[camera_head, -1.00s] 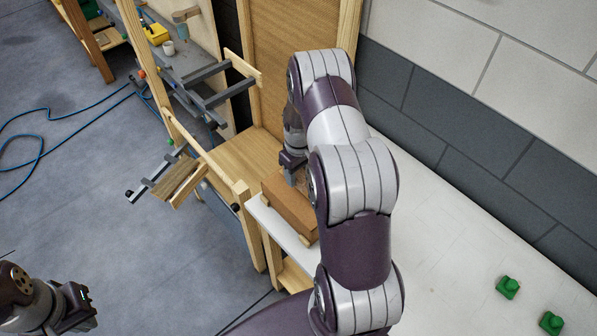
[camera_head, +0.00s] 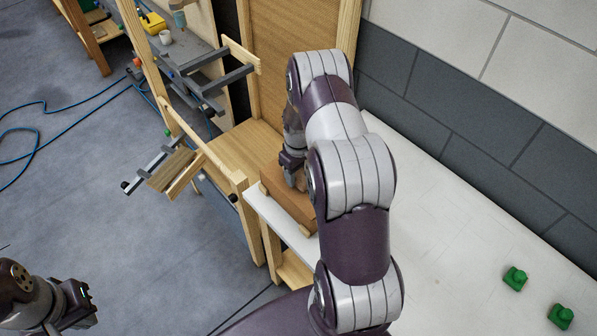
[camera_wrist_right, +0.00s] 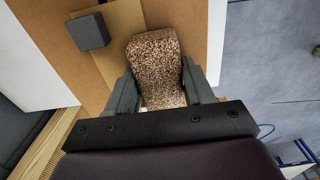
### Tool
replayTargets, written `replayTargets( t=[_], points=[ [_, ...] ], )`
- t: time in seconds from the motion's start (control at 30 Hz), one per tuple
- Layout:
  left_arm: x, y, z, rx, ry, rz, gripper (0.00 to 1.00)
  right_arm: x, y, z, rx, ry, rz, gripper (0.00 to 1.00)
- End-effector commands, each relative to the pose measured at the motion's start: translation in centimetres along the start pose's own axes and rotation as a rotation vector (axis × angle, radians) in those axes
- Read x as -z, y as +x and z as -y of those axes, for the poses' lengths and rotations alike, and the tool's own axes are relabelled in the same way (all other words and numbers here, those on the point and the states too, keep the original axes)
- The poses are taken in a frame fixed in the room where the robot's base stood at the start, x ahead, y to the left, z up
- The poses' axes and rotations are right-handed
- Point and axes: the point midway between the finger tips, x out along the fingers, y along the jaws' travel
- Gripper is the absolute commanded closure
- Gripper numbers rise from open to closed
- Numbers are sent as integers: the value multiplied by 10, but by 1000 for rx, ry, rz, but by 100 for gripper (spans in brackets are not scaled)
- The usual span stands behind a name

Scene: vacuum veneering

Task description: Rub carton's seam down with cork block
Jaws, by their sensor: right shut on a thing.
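The brown carton (camera_head: 283,204) lies at the near left end of the white worktop, partly hidden behind my right arm. In the right wrist view its brown face (camera_wrist_right: 60,55) carries a lighter tan strip (camera_wrist_right: 128,16) along the seam. My right gripper (camera_wrist_right: 163,88) is shut on the speckled cork block (camera_wrist_right: 157,58), with a finger on each side. The block overlaps the tan strip in that view; whether it presses on it I cannot tell. In the head view the right gripper (camera_head: 293,168) is over the carton. My left gripper (camera_head: 90,304) is empty, low at the left, and looks open.
Two green pieces (camera_head: 515,278) lie on the white worktop (camera_head: 440,235), otherwise clear on the right. A wooden frame (camera_head: 210,160) with grey clamps stands left of the carton. A blue hose (camera_head: 60,140) lies on the floor.

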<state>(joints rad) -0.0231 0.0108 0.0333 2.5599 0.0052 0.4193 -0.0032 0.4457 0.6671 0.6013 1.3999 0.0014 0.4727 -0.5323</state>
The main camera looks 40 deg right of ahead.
Motion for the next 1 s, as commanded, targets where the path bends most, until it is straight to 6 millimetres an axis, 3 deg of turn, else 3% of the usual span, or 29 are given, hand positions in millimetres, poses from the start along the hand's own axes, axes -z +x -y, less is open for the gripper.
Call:
replayTargets(
  t=[0.53, 1.0],
  points=[
    [-1, 5, 0, 0, 0, 0, 100, -1, 6, 0, 0, 0, 0, 75],
    [0, -4, 0, 0, 0, 0, 100, -23, 6, 0, 0, 1, 0, 75]
  ],
)
